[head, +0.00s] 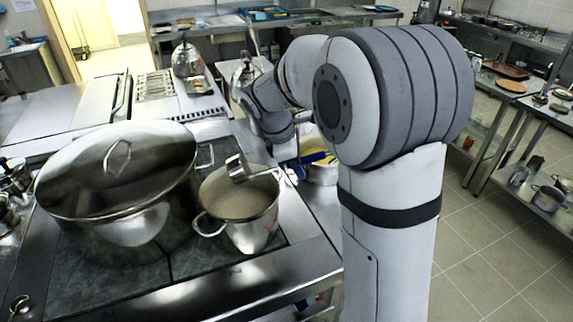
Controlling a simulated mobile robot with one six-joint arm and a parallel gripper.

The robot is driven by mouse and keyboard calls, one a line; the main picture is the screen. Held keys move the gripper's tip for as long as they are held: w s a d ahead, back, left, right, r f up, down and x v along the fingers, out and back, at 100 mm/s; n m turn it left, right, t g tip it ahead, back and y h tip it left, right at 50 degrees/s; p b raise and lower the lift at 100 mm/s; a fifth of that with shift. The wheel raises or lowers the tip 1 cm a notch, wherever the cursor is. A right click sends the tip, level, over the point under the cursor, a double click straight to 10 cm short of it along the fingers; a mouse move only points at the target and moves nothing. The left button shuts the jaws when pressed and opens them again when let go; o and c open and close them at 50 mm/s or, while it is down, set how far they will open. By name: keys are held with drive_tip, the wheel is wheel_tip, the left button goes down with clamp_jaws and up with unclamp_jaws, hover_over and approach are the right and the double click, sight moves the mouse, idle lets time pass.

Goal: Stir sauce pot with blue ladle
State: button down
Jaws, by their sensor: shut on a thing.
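The sauce pot (240,234) is a steel pot with side handles, standing on the dark stove top and holding beige sauce (238,197). A metal ladle (237,168) is over the pot's far rim, its bowl near the sauce; I cannot tell whether it touches the sauce. Its handle runs right toward my gripper (287,172), which is at the pot's right rim and shut on the ladle. The fingers are small and partly hidden, and no blue shows clearly on the handle.
A large lidded stockpot (120,185) stands close to the left of the sauce pot. A container with blue and yellow items (318,160) is right behind my gripper. A kettle (186,58) stands at the back. The stove's front edge (200,295) is clear.

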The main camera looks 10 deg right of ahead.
wheel_tip(320, 180, down, 10)
drive_tip(key=d+y+b, duration=0.2)
drive_tip(key=y+b, duration=0.4)
drive_tip(key=y, duration=0.2)
drive_tip(key=shift+y, duration=0.4)
idle(2.0)
